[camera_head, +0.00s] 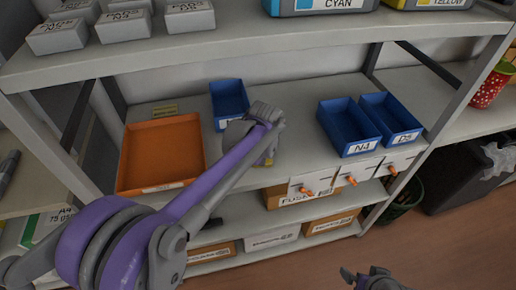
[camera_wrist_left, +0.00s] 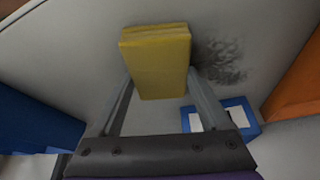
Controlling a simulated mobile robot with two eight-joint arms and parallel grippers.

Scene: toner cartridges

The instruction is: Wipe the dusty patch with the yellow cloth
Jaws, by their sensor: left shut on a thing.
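The yellow cloth (camera_wrist_left: 157,62) is a thick folded block held between the two fingers of my left gripper (camera_wrist_left: 160,80). In the head view my left gripper (camera_head: 262,150) reaches over the middle shelf, and only a sliver of the cloth (camera_head: 267,161) shows beneath it. The dusty patch (camera_wrist_left: 222,62) is a dark grey smudge on the pale shelf surface, just right of the cloth in the left wrist view. My arm hides it in the head view. My right gripper (camera_head: 368,278) is partly visible at the bottom edge, apart from the shelf.
An orange tray (camera_head: 124,165) lies left of my left gripper, with a small blue bin (camera_head: 229,100) behind. Blue bins N4 (camera_head: 349,127) and D5 (camera_head: 391,119) stand to the right. Boxes fill the shelf below, and the upper shelf (camera_head: 250,40) overhangs the back.

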